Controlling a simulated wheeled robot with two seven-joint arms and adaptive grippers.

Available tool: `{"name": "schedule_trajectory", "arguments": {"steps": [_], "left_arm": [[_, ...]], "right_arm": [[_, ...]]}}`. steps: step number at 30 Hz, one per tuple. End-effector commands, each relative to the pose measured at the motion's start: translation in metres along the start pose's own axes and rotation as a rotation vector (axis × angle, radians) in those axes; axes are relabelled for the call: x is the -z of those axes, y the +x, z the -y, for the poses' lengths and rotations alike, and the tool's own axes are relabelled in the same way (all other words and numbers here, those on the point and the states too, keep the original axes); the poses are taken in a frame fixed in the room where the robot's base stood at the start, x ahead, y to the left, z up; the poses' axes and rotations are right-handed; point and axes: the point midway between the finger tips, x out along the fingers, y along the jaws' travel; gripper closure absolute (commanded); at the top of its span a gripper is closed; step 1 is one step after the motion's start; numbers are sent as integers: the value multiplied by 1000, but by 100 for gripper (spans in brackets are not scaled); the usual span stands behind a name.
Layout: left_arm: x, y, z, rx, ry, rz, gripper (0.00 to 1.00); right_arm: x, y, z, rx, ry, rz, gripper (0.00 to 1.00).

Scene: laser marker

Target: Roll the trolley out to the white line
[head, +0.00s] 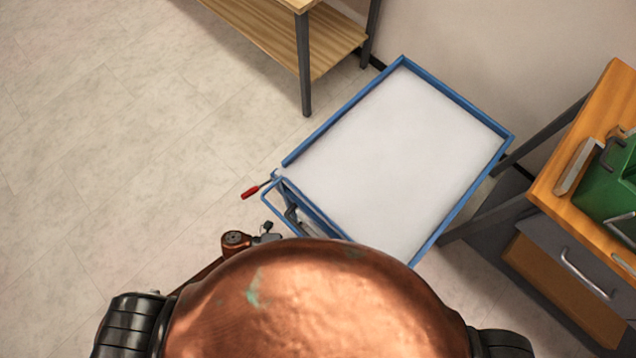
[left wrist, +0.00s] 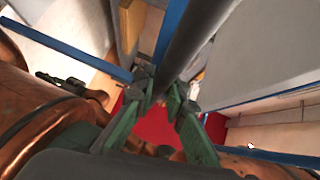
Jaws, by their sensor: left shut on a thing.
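The trolley (head: 400,150) has a blue frame and an empty white top. It stands at an angle in the head view, between a bench and a shelved table. Its handle end (head: 272,205) is at the lower left, close to my body. In the left wrist view the green fingers of my left gripper (left wrist: 162,85) are shut on a dark grey bar (left wrist: 205,30), which looks like the trolley's handle. My body hides the trolley's near corner and most of my left arm in the head view. My right gripper is not in view. No white line shows.
A red-handled lever (head: 250,191) sticks out at the trolley's left corner. A wooden shelved table (head: 285,45) stands behind it. A wooden bench (head: 570,165) with a green machine (head: 612,185) is close on the right. The wall is behind. The floor (head: 110,130) at left is clear.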

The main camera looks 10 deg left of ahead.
Motion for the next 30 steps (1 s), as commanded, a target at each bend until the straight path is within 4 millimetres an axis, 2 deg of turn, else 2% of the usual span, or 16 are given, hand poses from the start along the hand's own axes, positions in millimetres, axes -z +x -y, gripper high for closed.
{"name": "schedule_trajectory", "arguments": {"steps": [4,5,12,20,23,26,30], "left_arm": [[0,-2,-2,-3,-2,3,100],[0,-2,-2,-3,-2,3,86],[0,-1,-1,-1,-1,3,71],[0,-1,0,-1,-1,2,71],[0,-7,-1,-2,-1,3,71],[0,-21,-2,-3,-3,3,71],[0,-50,-1,-4,-2,3,71]], "right_arm": [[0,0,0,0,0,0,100],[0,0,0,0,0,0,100],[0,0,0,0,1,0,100],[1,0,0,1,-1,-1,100],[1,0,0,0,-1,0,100],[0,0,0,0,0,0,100],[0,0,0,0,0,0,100]]}}
